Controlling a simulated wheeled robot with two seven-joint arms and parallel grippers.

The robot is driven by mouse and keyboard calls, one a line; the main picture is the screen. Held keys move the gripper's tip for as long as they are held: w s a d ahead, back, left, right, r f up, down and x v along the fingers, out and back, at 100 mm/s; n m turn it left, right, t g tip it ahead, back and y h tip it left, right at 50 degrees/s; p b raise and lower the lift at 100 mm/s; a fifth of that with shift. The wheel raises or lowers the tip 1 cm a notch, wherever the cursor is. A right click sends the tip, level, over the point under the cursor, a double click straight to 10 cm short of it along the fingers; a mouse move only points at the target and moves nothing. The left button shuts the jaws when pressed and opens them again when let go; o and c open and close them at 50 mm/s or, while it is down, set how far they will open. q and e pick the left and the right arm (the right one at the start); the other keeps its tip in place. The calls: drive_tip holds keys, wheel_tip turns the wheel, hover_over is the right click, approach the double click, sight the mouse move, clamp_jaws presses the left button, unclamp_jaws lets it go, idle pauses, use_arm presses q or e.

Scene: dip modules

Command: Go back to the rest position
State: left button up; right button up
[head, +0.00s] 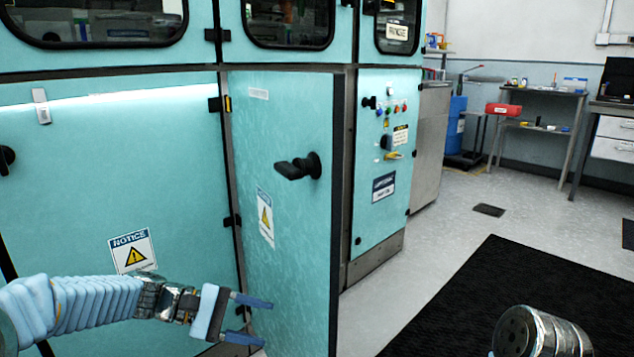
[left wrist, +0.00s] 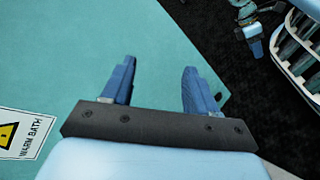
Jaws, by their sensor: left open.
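My left gripper (head: 258,320) is open and empty, low in front of the teal cabinet door (head: 285,110), which stands swung out from the cabinet. In the left wrist view its two blue fingers (left wrist: 158,80) are spread apart with a teal panel behind them; I cannot tell whether they touch it. A small metal part with a blue tip (left wrist: 252,25) at the top right of the left wrist view looks like my right gripper, too small to read its jaws.
The door's black handle (head: 297,167) sticks out above my left gripper. A control panel (head: 388,150) is to the right of the door. A black mat (head: 470,300) and open grey floor lie to the right.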

use_arm(q)
wheel_tip(320, 180, down, 15)
drive_tip(key=s+y+p, duration=0.1)
drive_tip(key=s+y, duration=0.2)
drive_tip(key=y, duration=0.1)
drive_tip(key=s+f+m+y+p, duration=0.4)
drive_tip(key=s+f+m+y, duration=0.2)
drive_tip(key=s+f, duration=0.9)
wheel_tip(320, 180, down, 5)
drive_tip(key=shift+s+r, duration=0.15)
drive_tip(key=shift+s, duration=0.25)
